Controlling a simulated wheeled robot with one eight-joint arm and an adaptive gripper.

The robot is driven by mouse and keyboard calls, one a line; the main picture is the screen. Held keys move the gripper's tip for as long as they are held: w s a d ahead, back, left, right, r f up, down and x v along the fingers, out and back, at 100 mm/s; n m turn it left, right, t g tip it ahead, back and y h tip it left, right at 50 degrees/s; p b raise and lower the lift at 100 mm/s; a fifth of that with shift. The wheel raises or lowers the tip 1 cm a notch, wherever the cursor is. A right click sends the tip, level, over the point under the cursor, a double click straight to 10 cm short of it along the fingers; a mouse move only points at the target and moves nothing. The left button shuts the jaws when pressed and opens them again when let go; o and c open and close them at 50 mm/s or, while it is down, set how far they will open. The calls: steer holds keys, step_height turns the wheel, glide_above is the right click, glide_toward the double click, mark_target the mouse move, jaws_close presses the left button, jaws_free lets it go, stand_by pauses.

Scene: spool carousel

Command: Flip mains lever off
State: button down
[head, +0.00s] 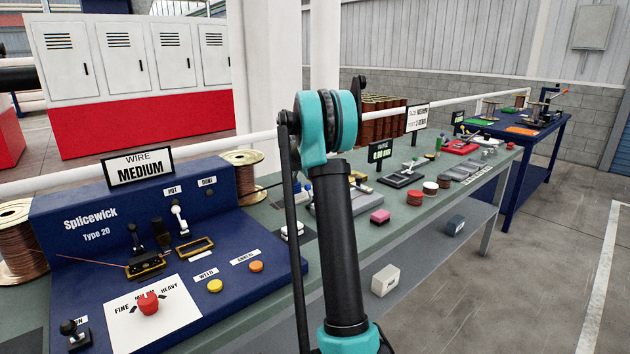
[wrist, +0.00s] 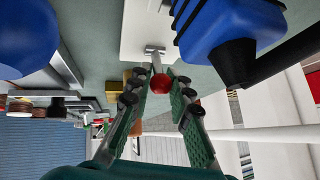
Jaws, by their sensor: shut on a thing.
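In the wrist view, a lever with a round red knob (wrist: 160,85), apparently the mains lever, stands on a short metal stem against a white plate (wrist: 133,38). My gripper (wrist: 161,77) has its two green-padded fingers on either side of the knob and is shut on it. In the head view my arm stands in the middle and hides the fingers and this lever. No label for the lever can be read.
A blue body with a black spout-like part (wrist: 235,62) is close on the right in the wrist view, and another blue shape (wrist: 25,35) is at upper left. In the head view, the blue Splicewick machine (head: 85,235) stands left on the crowded green bench; the floor (head: 560,230) at right is clear.

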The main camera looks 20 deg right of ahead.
steer(key=shift+a+f+h, duration=0.1)
steer(key=shift+a+h, duration=0.25)
steer(key=shift+h, duration=0.05)
steer(key=c, duration=1.4)
jaws_free()
steer(key=shift+o, duration=0.2)
steer(key=shift+s, duration=0.1)
steer(key=v, duration=1.2)
steer(key=shift+s, duration=0.15)
steer(key=shift+f, duration=0.1)
